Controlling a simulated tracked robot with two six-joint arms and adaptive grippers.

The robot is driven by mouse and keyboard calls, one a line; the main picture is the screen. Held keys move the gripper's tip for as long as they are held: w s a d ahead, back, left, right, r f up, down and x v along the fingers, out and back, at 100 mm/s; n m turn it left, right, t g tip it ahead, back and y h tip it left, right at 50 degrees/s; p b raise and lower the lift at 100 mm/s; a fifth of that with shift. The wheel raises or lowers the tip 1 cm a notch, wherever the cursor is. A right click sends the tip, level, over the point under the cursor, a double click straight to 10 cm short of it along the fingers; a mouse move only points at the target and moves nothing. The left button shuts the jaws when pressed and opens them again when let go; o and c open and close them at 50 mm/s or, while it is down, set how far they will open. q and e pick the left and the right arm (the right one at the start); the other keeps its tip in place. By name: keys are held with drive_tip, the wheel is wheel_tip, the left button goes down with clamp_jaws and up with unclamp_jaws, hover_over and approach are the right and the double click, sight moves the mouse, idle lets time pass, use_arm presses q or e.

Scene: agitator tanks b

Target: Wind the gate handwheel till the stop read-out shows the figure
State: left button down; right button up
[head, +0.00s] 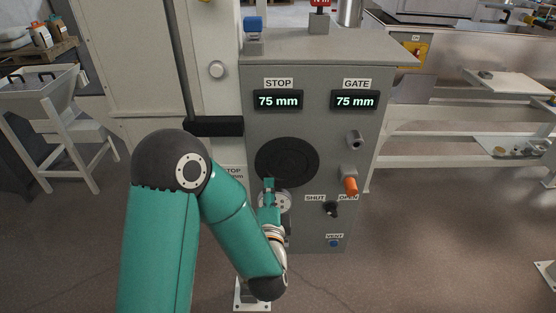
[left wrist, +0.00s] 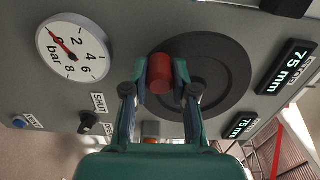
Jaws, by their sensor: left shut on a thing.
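The gate handwheel is a flat black disc (head: 295,155) on the front of a grey cabinet; it also shows in the left wrist view (left wrist: 225,75). My left gripper (head: 269,184) is at the wheel's lower left edge. In the left wrist view its two fingers are shut on the wheel's red handle knob (left wrist: 160,73). The stop read-out (head: 278,100) shows 75 mm, and the gate read-out (head: 355,100) beside it also shows 75 mm. My right gripper is not in view.
A pressure gauge (left wrist: 72,48) sits close to the wheel. An orange knob (head: 350,186), a black SHUT/OPEN switch (head: 331,208) and a blue VENT button (head: 333,243) are to the right. A black bar (head: 215,126) sticks out left of the wheel.

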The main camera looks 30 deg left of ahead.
sight(261, 166)
use_arm(q)
drive_tip(key=shift+s+a+r+m+p, duration=0.15)
drive_tip(key=shift+a+r+m+p, duration=0.1)
drive_tip(key=shift+r+m+p, duration=0.65)
drive_tip(key=p, duration=0.1)
drive_tip(key=m+p, duration=0.2)
drive_tip(key=shift+s+a+r, duration=0.15)
drive_tip(key=shift+a+r, duration=0.1)
drive_tip(key=shift+r, duration=0.05)
drive_tip(key=shift+a+m, duration=0.1)
drive_tip(key=shift+m, duration=0.4)
drive_tip(key=m+p, duration=0.1)
drive_tip(key=r+m+p, duration=0.1)
drive_tip(key=p, duration=0.1)
drive_tip(key=shift+s+a+r, duration=0.1)
drive_tip(key=shift+s+r, duration=0.05)
drive_tip(key=shift+r, duration=0.15)
drive_tip(key=shift+a+r+m+p, duration=0.1)
drive_tip(key=shift+r+m+p, duration=0.4)
drive_tip(key=shift+m, duration=0.7)
